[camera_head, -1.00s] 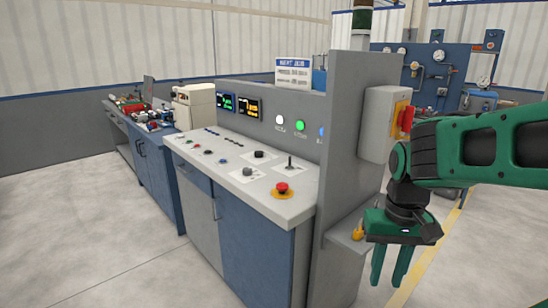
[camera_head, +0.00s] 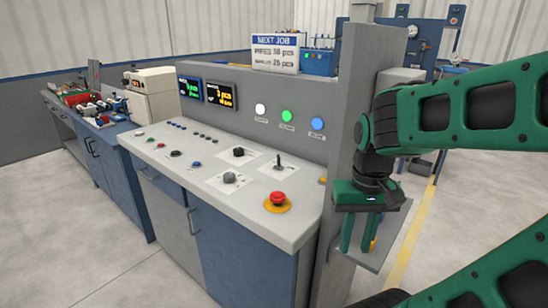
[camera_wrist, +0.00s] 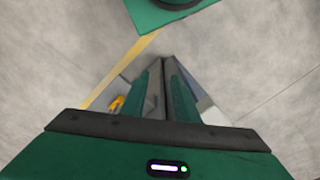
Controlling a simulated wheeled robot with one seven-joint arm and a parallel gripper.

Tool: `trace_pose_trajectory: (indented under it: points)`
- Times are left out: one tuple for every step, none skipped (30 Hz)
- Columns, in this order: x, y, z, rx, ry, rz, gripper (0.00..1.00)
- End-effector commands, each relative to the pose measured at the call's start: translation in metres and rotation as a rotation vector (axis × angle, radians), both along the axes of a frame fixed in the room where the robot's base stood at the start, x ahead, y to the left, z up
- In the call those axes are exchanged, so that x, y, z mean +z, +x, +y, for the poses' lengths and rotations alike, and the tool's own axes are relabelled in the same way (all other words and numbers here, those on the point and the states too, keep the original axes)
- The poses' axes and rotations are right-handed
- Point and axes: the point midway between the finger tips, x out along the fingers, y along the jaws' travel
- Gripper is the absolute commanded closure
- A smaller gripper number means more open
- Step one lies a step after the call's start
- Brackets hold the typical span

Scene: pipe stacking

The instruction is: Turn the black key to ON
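A small black lever (camera_head: 279,162) stands on a third plate. I cannot tell at this size which is the black key or read its ON mark. My gripper (camera_head: 359,247) points down right of the console, beyond the grey end post and apart from the controls. Its two green fingers show a gap in the head view and hold nothing. They also show in the wrist view (camera_wrist: 165,75), close together.
A red emergency button (camera_head: 278,198) sits on a yellow base at the console's near right corner. The tall grey post (camera_head: 343,130) stands between my gripper and the console. A small grey shelf (camera_head: 385,245) juts out from the post by my fingers. Floor is clear in front.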

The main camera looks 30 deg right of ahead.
Motion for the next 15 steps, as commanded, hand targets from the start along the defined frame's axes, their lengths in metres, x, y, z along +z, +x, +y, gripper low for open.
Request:
trace_pose_trajectory:
  points:
    - [0.000, 0.000, 0.000, 0.000, 0.000, 0.000, 0.73]
    - [0.000, 0.000, 0.000, 0.000, 0.000, 0.000, 0.73]
    - [0.000, 0.000, 0.000, 0.000, 0.000, 0.000, 0.73]
    - [0.000, 0.000, 0.000, 0.001, 0.000, 0.000, 0.73]
    - [0.001, -0.001, 0.000, 0.004, -0.002, -0.005, 0.73]
    - [0.006, -0.005, 0.000, 0.012, -0.007, -0.021, 0.73]
    - [0.008, -0.001, 0.000, 0.022, -0.013, -0.028, 0.73]
    - [0.010, 0.007, 0.000, 0.036, -0.024, -0.039, 0.73]
    - [0.013, 0.022, 0.000, 0.063, -0.040, -0.059, 0.73]
    - [0.015, 0.037, 0.000, 0.089, -0.054, -0.078, 0.73]
    - [0.019, 0.055, 0.002, 0.120, -0.070, -0.101, 0.73]
    - [0.024, 0.082, 0.006, 0.164, -0.091, -0.136, 0.73]
    - [0.029, 0.103, 0.011, 0.198, -0.106, -0.165, 0.73]
    - [0.034, 0.125, 0.015, 0.228, -0.120, -0.192, 0.73]
    - [0.041, 0.153, 0.021, 0.261, -0.134, -0.228, 0.73]
